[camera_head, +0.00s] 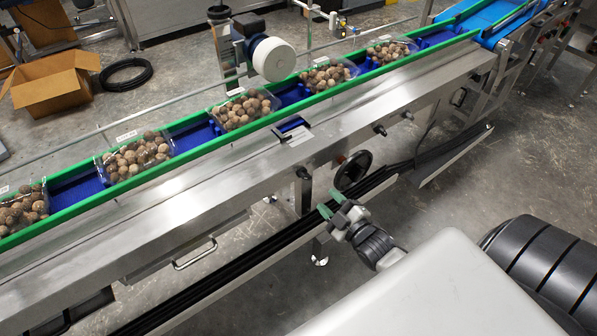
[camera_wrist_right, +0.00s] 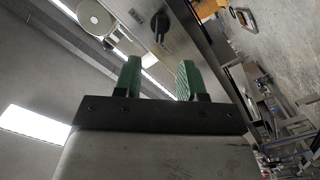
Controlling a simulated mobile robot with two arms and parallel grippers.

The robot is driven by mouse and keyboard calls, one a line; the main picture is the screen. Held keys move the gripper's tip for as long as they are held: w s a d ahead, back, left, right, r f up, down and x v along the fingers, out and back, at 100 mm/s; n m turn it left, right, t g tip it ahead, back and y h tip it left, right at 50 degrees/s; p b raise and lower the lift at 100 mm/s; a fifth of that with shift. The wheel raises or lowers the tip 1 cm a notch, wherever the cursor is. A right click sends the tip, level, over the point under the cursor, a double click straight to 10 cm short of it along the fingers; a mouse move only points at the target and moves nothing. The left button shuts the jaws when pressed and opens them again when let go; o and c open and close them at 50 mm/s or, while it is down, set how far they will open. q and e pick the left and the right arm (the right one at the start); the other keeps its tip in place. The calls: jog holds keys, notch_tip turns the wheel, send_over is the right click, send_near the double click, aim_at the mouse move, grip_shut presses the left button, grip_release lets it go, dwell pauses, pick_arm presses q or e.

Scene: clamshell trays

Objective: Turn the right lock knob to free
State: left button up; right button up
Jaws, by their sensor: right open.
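My right gripper (camera_head: 331,203) has green fingers and is in front of the conveyor's near side, low and close to the black rails. It is open and empty; its two fingers also show in the right wrist view (camera_wrist_right: 158,64). A black knob (camera_wrist_right: 160,24) on a metal face lies beyond the gap between the fingers, apart from them. In the head view, a black handwheel (camera_head: 353,170) and small black knobs (camera_head: 379,129) are on the conveyor's near side, above and right of the gripper. I cannot tell which is the right lock knob or how it is turned. My left gripper is not in view.
Clear clamshell trays of brown round items (camera_head: 245,108) stand on the blue belt between green rails (camera_head: 180,148). A white round device (camera_head: 272,59) hangs over the belt. Black rails (camera_head: 260,242) run below the frame. A cardboard box (camera_head: 52,86) sits on the floor behind.

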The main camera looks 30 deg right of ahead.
aim_at(307, 178)
jog(key=w, duration=0.9)
jog(key=shift+w+a+b, duration=0.3)
jog(key=shift+w+a, duration=0.05)
grip_shut()
